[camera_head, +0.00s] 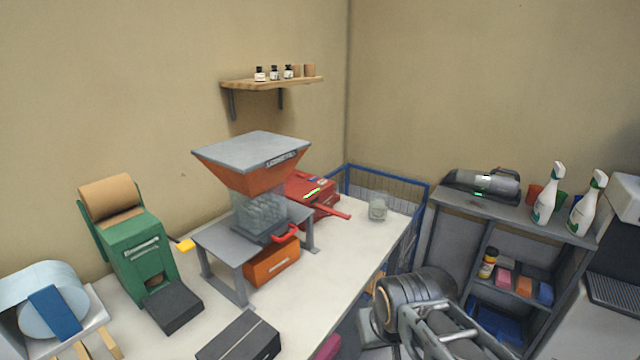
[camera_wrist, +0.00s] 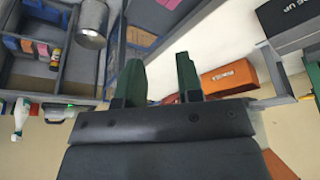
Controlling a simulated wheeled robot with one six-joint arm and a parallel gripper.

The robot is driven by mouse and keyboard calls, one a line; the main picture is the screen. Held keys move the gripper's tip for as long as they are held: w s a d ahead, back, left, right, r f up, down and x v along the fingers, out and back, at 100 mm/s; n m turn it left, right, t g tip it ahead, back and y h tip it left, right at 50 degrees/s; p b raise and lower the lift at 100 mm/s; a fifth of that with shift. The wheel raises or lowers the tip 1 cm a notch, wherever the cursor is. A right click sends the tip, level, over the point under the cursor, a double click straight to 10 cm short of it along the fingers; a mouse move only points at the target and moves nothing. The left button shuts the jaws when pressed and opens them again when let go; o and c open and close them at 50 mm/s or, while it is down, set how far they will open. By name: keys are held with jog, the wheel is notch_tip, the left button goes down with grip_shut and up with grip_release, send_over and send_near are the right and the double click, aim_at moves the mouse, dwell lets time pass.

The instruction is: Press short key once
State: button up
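The green paper-roll machine (camera_head: 140,253) stands at the left of the white table, with a brown roll on top and a yellow lever-like part (camera_head: 186,246) at its right side. A dark block (camera_head: 173,309) sits at its front. No key labelled short can be made out; I cannot tell which part it is. My gripper (camera_wrist: 159,78) shows in the wrist view with two green fingers apart and nothing visible held. In the head view my arm is at the lower right, away from the green machine; its fingers are not clearly visible there.
A hopper stand (camera_head: 250,160) with an orange box (camera_head: 272,262) under it occupies mid-table. A red machine (camera_head: 312,194) and glass jar (camera_head: 378,207) are behind. A dark box (camera_head: 238,338) lies at the front. Grey shelving (camera_head: 452,225) stands right; the table's right strip is clear.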

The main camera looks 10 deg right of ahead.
grip_shut()
dwell(1.3)
